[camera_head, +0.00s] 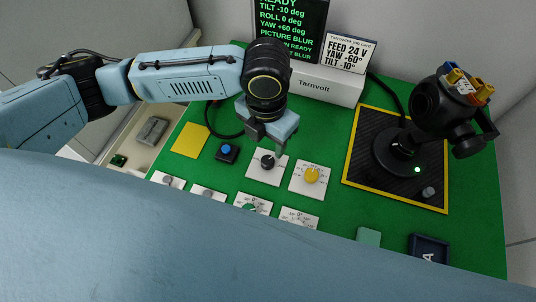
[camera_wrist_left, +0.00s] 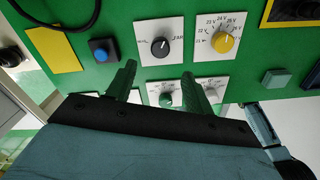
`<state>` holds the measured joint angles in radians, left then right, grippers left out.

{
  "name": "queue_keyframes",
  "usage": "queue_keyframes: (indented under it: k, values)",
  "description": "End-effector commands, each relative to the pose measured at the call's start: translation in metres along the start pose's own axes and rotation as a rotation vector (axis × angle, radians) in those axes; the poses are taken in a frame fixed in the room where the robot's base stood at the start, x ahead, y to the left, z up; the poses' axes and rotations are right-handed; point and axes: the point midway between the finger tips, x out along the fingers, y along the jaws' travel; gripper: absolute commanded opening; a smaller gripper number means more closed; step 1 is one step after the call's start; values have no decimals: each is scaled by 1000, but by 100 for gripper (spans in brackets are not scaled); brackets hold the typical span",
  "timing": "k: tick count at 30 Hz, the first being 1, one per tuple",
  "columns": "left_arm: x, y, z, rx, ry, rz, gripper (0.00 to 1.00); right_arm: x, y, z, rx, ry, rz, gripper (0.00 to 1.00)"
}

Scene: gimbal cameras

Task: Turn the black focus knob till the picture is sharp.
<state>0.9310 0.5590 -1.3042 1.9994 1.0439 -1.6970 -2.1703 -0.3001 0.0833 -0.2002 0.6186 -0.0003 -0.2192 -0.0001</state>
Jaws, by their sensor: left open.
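The black focus knob (camera_head: 267,161) sits on a white plate on the green bench, left of a yellow knob (camera_head: 311,175). In the left wrist view the black knob (camera_wrist_left: 160,46) shows a white pointer line, and the yellow knob (camera_wrist_left: 223,42) is to its right. My left gripper (camera_head: 275,146) is above the black knob, fingers down. In the wrist view its open, empty fingers (camera_wrist_left: 159,69) appear just below the knob's plate, one to each side; contact is not visible. The screen (camera_head: 289,25) reads "PICTURE BLUR". My right gripper is not in view.
A gimbal camera (camera_head: 440,110) with a green light stands on a black, yellow-edged mat (camera_head: 359,168) at right. A blue button (camera_head: 227,150) and yellow pad (camera_head: 190,140) lie left of the knob. More dial plates (camera_head: 299,217) are in front. A card (camera_head: 348,52) stands behind.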

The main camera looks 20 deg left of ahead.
Motion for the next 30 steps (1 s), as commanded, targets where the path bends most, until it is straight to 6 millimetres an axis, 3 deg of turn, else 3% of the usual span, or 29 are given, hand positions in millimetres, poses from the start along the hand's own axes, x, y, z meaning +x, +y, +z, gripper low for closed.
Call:
queue_keyframes:
  k: [1,6,12,25,30]
  values:
    - [15,0,-1,-1,4,0,52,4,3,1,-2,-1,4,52]
    - [50,0,-1,0,3,0,52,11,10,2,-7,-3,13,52]
    - [77,0,0,-1,1,-1,52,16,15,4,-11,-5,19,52]
    - [86,0,0,0,-2,0,52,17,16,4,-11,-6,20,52]
    - [86,0,0,0,-2,0,31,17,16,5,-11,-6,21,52]
